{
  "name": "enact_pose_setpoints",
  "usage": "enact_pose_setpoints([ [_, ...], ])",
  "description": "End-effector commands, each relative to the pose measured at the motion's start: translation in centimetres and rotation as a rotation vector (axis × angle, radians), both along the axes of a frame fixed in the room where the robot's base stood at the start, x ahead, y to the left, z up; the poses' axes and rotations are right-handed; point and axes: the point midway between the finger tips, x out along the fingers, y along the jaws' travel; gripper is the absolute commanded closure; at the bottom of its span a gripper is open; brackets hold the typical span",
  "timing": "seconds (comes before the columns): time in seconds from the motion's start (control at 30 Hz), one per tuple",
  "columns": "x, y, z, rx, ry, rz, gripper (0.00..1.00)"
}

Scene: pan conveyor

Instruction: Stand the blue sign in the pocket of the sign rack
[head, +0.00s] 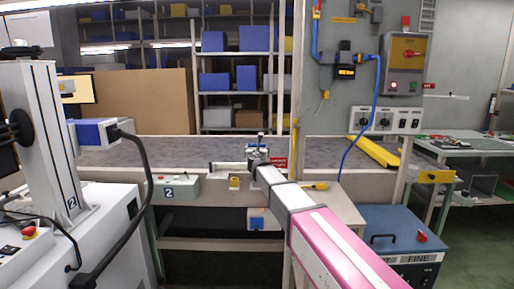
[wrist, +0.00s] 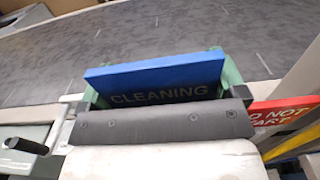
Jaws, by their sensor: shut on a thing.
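The blue sign (wrist: 160,75), lettered CLEANING, lies in front of my gripper in the wrist view, its broad blue edge toward the top. My gripper (head: 258,150) is shut on it, with a green part close against each end of the sign. In the head view the gripper is over the front edge of the conveyor, and the sign shows there only as a small blue patch. A red sign (wrist: 285,112) with white letters, partly cut off, stands just right of the gripper. The sign rack and its pocket are not clearly visible; my gripper and the sign cover that area.
The grey conveyor belt (head: 110,152) runs behind the gripper. A pale green box (head: 176,189) marked 2 sits left of it on the front rail. A post (head: 299,90) rises close on the right. A yellow bar (head: 373,151) lies farther right.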

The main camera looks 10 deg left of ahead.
Motion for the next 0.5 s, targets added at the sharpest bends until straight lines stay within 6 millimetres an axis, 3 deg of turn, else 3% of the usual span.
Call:
enact_pose_setpoints([
  [0.2, 0.0, 0.0, -1.4, 0.0, 0.0, 0.0, 0.36],
  [0.5, 0.0, 0.0, -2.0, 0.0, 0.0, 0.001, 0.36],
])
